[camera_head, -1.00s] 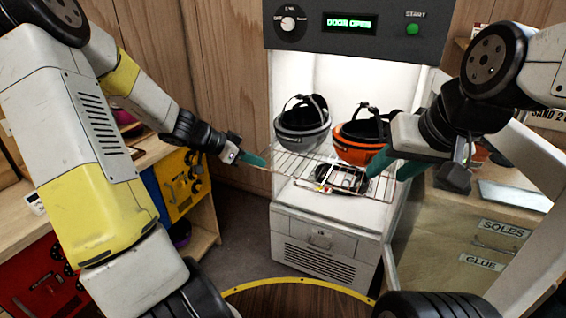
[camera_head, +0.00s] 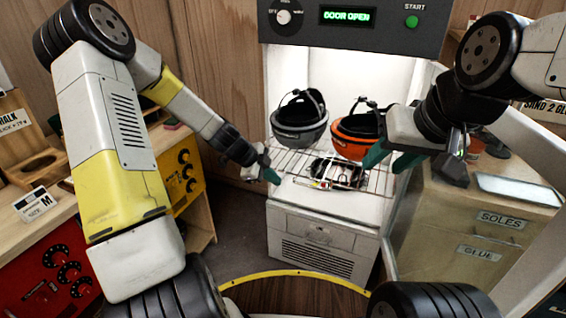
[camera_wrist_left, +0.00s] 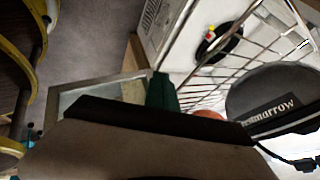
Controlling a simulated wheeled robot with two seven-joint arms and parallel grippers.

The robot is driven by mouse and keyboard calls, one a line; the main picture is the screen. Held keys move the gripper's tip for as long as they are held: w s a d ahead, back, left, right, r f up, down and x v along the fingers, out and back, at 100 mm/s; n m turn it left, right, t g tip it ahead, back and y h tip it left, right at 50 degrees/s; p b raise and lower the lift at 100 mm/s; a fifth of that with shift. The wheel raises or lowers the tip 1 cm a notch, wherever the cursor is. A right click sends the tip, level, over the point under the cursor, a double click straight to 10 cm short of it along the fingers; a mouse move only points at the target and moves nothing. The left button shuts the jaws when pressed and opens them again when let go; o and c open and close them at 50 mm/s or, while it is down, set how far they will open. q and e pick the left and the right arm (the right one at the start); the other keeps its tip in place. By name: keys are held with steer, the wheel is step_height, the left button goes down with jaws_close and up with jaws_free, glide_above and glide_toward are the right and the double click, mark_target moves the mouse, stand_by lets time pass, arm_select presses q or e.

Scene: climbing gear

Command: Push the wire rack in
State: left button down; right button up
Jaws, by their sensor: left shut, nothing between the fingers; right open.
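The wire rack (camera_head: 291,160) sits inside the lit, open cabinet (camera_head: 325,72) and carries a grey helmet (camera_head: 300,117), an orange helmet (camera_head: 352,146) and a small dark piece of gear (camera_head: 322,170). Its wires also show in the left wrist view (camera_wrist_left: 222,78). My left gripper (camera_head: 271,176) is shut and empty, its green tip at the rack's front left corner; I cannot tell if it touches. Its green finger shows in the left wrist view (camera_wrist_left: 162,92). My right gripper (camera_head: 390,158) is open at the rack's right side, overlapping part of the rack and the orange helmet.
The cabinet's panel (camera_head: 350,28) reads "DOOR OPEN". A drawer unit (camera_head: 460,225) labelled "SOLES" and "GLUE" stands at the right. A wooden bench (camera_head: 60,205) with red and yellow boxes is at the left. The floor before the cabinet's left side is clear.

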arm_select(q)
steer(key=shift+w+d, duration=0.2)
steer(key=shift+w, duration=0.45)
steer(key=shift+w+d, duration=0.25)
steer(key=shift+w, duration=0.35)
steer(key=shift+w+d, duration=0.2)
steer(key=shift+w, duration=0.45)
